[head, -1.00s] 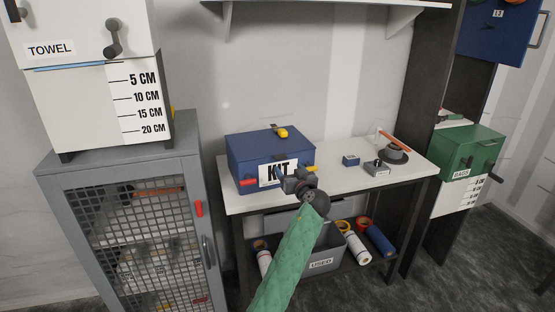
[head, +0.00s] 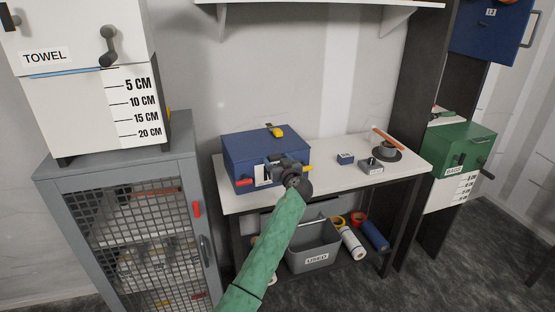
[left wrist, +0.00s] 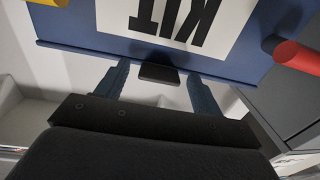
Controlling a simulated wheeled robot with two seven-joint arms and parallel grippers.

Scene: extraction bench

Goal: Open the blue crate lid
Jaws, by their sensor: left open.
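The blue crate (head: 243,152) with a white KIT label stands on the white bench, its lid (head: 262,140) shut. In the left wrist view the crate front (left wrist: 80,22) appears upside down, with a small black tab (left wrist: 158,73) at the lid's edge. My left gripper (head: 272,166) is in front of the crate and covers much of the label in the head view. Its two fingers are open, one on each side of the tab in the left wrist view (left wrist: 157,74); I cannot tell whether they touch it. My right gripper is out of view.
A yellow tool (head: 275,131) lies on the lid. A red bar (head: 243,182) and a yellow one (head: 308,169) stick out from the crate front. A grey bin (head: 310,258) and rolls are underneath. A grey mesh cabinet (head: 130,163) stands left.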

